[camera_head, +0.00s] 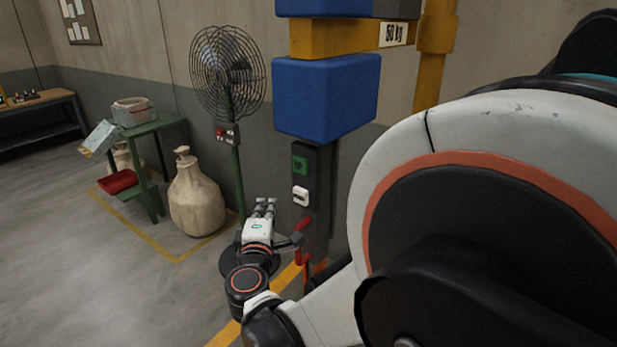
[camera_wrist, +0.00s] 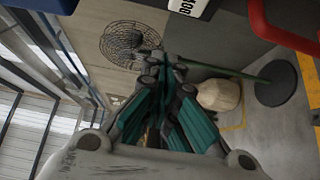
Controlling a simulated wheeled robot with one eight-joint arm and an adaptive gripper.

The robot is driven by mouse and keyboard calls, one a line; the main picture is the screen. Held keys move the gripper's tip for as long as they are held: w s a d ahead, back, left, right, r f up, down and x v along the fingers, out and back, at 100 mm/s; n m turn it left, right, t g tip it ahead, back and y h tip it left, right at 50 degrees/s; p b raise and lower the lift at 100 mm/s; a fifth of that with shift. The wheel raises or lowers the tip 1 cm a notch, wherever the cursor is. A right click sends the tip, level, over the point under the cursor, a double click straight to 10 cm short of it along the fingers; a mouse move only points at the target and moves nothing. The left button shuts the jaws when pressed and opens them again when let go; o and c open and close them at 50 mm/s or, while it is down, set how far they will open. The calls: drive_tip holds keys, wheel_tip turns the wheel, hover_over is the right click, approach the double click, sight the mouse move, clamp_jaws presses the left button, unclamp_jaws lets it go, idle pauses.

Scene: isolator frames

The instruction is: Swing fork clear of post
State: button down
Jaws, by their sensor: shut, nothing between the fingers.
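A dark upright post (camera_head: 322,165) stands right of centre in the head view, with a green push-button (camera_head: 299,164) and a white switch box (camera_head: 300,196) on its face. A red handle-like part (camera_head: 304,224) shows low beside the post; I cannot tell whether it is the fork. A red curved bar (camera_wrist: 262,28) crosses the top right of the wrist view. My gripper (camera_head: 265,205) is shut and empty, left of the post and apart from the white switch box. Its fingers (camera_wrist: 165,62) also show in the wrist view. My own arm hides the lower right of the head view.
Blue pads (camera_head: 325,95) on a yellow beam (camera_head: 345,38) hang above the post. A caged fan (camera_head: 227,72) on a green pole stands behind my gripper. A tied sack (camera_head: 196,200) and a green table (camera_head: 150,128) are farther left. Open floor lies at left.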

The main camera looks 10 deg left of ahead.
drive_tip(key=w+d+b, duration=0.1)
drive_tip(key=w+b, duration=0.2)
drive_tip(key=w, duration=0.4)
drive_tip(key=shift+w+d, duration=0.3)
